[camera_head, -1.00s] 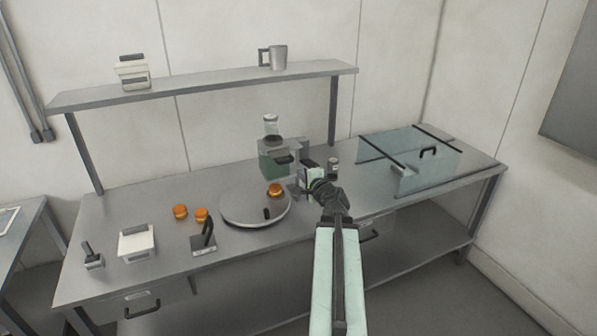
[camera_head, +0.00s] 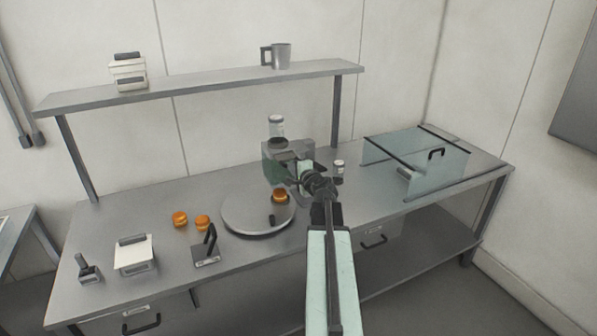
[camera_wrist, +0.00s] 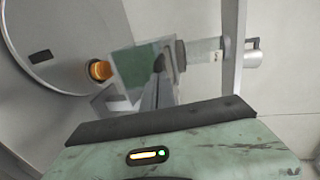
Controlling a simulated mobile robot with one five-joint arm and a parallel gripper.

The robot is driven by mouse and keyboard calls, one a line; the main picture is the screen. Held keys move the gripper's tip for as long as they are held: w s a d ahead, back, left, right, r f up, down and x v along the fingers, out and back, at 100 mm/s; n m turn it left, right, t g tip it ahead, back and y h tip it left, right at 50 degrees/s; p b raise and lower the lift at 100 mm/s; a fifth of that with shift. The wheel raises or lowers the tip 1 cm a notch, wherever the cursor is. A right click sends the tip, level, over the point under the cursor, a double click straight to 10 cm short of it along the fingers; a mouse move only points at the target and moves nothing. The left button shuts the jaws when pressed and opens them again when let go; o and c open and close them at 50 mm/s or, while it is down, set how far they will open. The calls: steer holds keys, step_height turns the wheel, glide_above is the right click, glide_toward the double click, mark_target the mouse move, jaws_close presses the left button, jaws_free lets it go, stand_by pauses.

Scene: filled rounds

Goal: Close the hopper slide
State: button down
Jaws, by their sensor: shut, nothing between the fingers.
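The hopper (camera_head: 275,172) stands over the back of a round turntable (camera_head: 240,215), with a grey top and a dark green, see-through front. A clear jar (camera_head: 276,127) sits on top of it. In the wrist view the hopper's green face (camera_wrist: 137,68) shows near the middle. The slide is largely hidden by my arm and I cannot tell its position. My gripper (camera_head: 290,186) is shut and empty, close in front of the hopper; whether it touches is unclear. An orange filled round (camera_head: 281,196) sits on the turntable below, also in the wrist view (camera_wrist: 99,70).
Two orange rounds (camera_head: 180,219) lie left of the turntable. A black-handled press (camera_head: 207,247) and a white-topped box (camera_head: 134,255) stand at the front left. A small jar (camera_head: 338,172) and a glass case (camera_head: 425,165) are to the right. A shelf (camera_head: 200,88) runs above.

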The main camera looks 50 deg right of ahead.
mark_target(289, 159)
steer(key=w+d, duration=0.1)
steer(key=w, duration=0.1)
steer(key=w+d, duration=0.2)
steer(key=shift+w, duration=0.25)
steer(key=shift+r, duration=0.25)
steer(key=shift+s+a, duration=0.1)
steer(key=shift+a, duration=0.05)
steer(key=shift+s+a, duration=0.15)
steer(key=shift+s, duration=0.05)
steer(key=p+v, duration=0.3)
steer(key=v, duration=1)
steer(key=shift+s, duration=0.3)
